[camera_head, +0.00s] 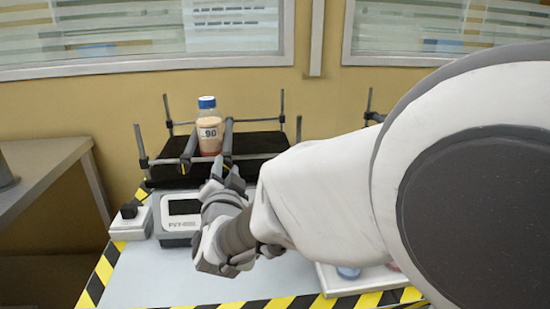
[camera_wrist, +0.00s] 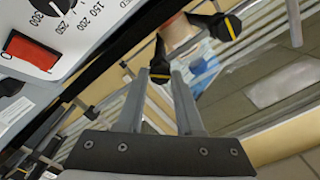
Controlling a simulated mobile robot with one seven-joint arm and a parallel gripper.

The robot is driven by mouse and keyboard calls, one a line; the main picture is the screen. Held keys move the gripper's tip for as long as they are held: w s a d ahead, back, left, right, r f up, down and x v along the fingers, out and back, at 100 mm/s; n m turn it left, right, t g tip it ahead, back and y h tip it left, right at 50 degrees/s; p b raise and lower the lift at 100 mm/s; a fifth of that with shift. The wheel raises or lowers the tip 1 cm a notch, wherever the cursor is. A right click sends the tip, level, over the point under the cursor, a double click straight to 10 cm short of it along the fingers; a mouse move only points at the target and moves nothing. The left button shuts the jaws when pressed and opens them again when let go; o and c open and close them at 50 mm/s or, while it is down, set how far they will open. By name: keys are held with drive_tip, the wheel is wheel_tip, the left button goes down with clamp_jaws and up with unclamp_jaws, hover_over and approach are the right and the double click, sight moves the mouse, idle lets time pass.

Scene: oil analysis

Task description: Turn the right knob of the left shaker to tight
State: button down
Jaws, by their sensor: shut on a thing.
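The left shaker has a black platform (camera_head: 262,143) with upright corner posts and two dark clamp bars. A bottle (camera_head: 209,130) with a blue cap, light brown contents and a label reading 90 stands upright between the bars. In the wrist view a black knob with a yellow mark, the right knob (camera_wrist: 160,72), is between the fingertips of my gripper (camera_wrist: 158,78). My gripper is shut on it. The other black knob (camera_wrist: 228,27) with a yellow mark is beyond it, apart from the fingers. In the head view my gripper (camera_head: 228,174) partly hides the right knob.
A control panel with a red switch (camera_wrist: 30,50) is close by in the wrist view. My arm hides most of the right side.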

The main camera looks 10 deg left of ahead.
drive_tip(key=m, duration=0.5)
drive_tip(key=shift+m, duration=2.3)
drive_tip(key=c, duration=0.6)
unclamp_jaws()
drive_tip(key=shift+o, duration=0.2)
drive_tip(key=shift+f, duration=0.1)
